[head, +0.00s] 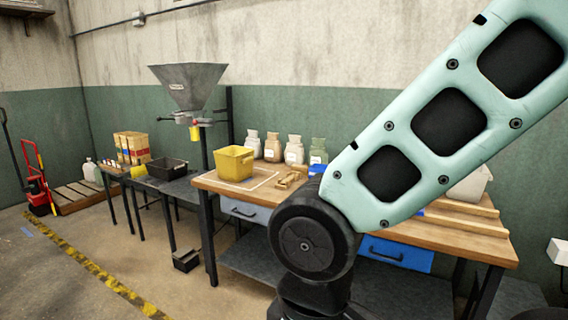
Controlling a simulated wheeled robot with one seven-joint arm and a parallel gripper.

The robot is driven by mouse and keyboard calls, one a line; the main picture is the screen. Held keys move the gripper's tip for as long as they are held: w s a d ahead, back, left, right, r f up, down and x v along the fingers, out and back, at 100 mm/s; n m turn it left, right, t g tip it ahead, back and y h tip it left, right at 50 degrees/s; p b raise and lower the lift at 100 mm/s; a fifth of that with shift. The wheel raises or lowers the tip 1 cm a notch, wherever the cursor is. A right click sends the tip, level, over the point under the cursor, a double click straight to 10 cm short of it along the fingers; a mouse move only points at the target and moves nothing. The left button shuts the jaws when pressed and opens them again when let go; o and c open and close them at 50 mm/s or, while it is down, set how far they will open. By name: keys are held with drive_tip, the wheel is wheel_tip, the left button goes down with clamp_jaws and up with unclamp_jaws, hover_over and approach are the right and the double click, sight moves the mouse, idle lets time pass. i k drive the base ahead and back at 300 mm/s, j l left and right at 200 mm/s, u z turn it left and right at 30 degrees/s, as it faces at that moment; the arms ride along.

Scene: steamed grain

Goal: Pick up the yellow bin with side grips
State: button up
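The yellow bin (235,164) stands upright on the left part of the wooden workbench (228,188), just inside a pale marked outline. Its open top faces up and a grip shows on its side near the rim. My own arm crosses the right half of the head view, in front of the bench. My gripper is not in view, so its state and its distance from the bin do not show.
Several jars (294,150) stand behind the bin, and a small wooden piece (288,181) lies to its right. A metal hopper (187,88) rises behind left over a lower table with a black tray (166,168). A dark box (186,260) is on the floor. Open floor lies front left.

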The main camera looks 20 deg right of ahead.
sight(234, 163)
drive_tip(key=z, duration=0.2)
drive_tip(key=i+j+z, duration=0.3)
drive_tip(key=i, duration=0.7)
drive_tip(key=i+j+z, duration=0.3)
drive_tip(key=i+j, duration=0.3)
drive_tip(key=i, duration=0.35)
drive_tip(key=i+j+z, duration=0.35)
drive_tip(key=i+j, duration=0.45)
drive_tip(key=i, duration=0.1)
